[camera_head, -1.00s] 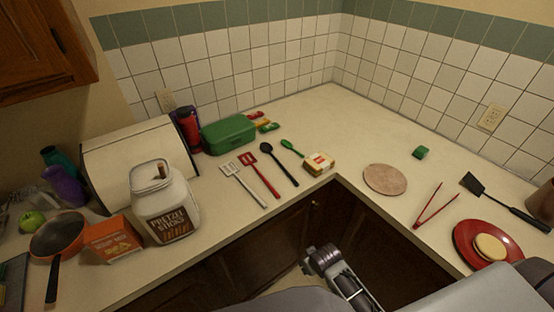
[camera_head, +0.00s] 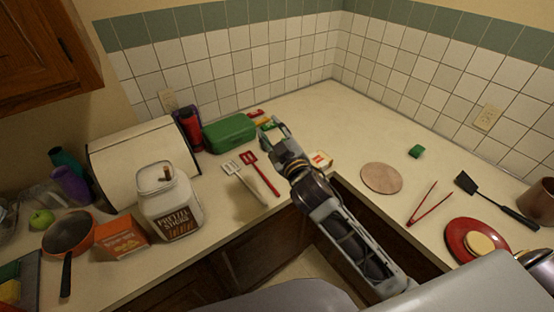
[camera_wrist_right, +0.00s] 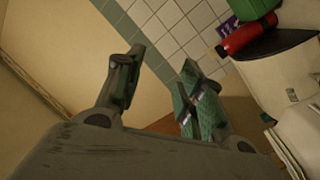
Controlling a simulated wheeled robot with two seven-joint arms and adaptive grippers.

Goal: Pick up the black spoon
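The black spoon is not visible now; my right gripper and forearm cover the counter where it lay in the earlier head view. My right gripper (camera_head: 274,127) is over the counter, just right of the red slotted spatula (camera_head: 258,173). In the right wrist view, its fingers (camera_wrist_right: 163,58) stand apart with nothing seen between them. I cannot tell its height above the counter or its exact distance from the spoon. My left gripper is not in view.
A white slotted spatula (camera_head: 245,181) lies beside the red one. A green box (camera_head: 229,134) is behind them, and a butter box (camera_head: 321,160) is right of my arm. A pretzel jar (camera_head: 168,204) stands left. A round board (camera_head: 381,178) and red tongs (camera_head: 424,204) lie right.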

